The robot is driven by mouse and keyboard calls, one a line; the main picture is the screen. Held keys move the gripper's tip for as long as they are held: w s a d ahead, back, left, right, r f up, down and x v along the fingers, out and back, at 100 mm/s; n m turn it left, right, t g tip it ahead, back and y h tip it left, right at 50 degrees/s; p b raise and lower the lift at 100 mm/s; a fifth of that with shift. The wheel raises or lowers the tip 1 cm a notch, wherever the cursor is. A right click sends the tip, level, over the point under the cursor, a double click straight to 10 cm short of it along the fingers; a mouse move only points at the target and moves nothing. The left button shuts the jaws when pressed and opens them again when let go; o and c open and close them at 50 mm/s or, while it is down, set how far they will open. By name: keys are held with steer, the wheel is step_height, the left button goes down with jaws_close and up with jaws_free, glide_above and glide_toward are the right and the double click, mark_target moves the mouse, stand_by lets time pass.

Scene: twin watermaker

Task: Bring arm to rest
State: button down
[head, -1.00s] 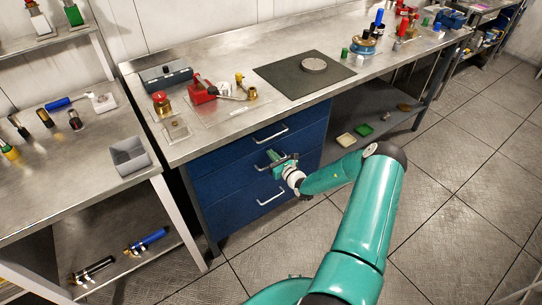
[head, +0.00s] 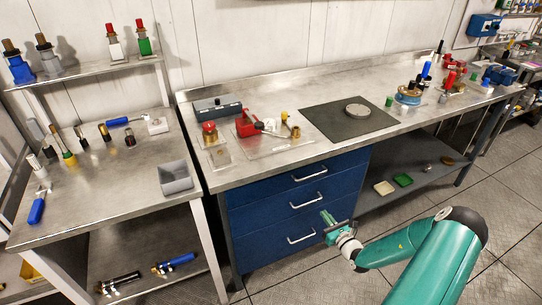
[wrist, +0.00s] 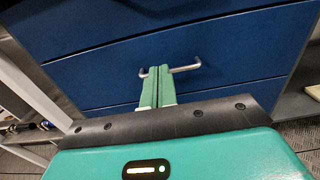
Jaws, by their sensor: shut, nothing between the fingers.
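My gripper (head: 328,218) is in front of the blue drawer unit (head: 262,222) under the workbench, in the head view. Its green fingers (wrist: 157,88) are shut together with nothing between them, in the wrist view. In that view the fingertips overlap a drawer's metal handle (wrist: 188,68); I cannot tell whether they touch it. All three drawers look closed. My teal arm reaches from the lower right of the head view with its elbow bent.
The steel workbench (head: 258,88) holds a dark mat (head: 335,127), a red vise (head: 246,124) and small parts. A side table (head: 110,195) with a grey bin (head: 175,178) stands at left. A lower shelf (head: 418,165) is right of the drawers. Tiled floor (head: 400,215) is open in front.

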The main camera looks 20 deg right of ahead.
steer(key=s+a+r+n+g+y, duration=0.2)
steer(key=a+r+n+g+y, duration=0.9)
steer(key=a+r+n, duration=1.25)
steer(key=s+a+r+n+h, duration=0.2)
steer(key=s+r+n+h, duration=0.2)
steer(key=s, duration=0.3)
steer(key=s+a+r+n+g+h, duration=0.1)
steer(key=s+a+r+n+h, duration=0.2)
steer(key=s+r, duration=0.4)
steer(key=s+a+r+n+h, duration=0.2)
steer(key=s+r+n+h, duration=0.2)
steer(key=s+r+n, duration=0.1)
steer(key=s+r, duration=0.1)
steer(key=s, duration=0.1)
steer(key=shift+s+a+r+h, duration=0.15)
steer(key=shift+s+a+h, duration=0.15)
steer(key=shift+s+a, duration=0.1)
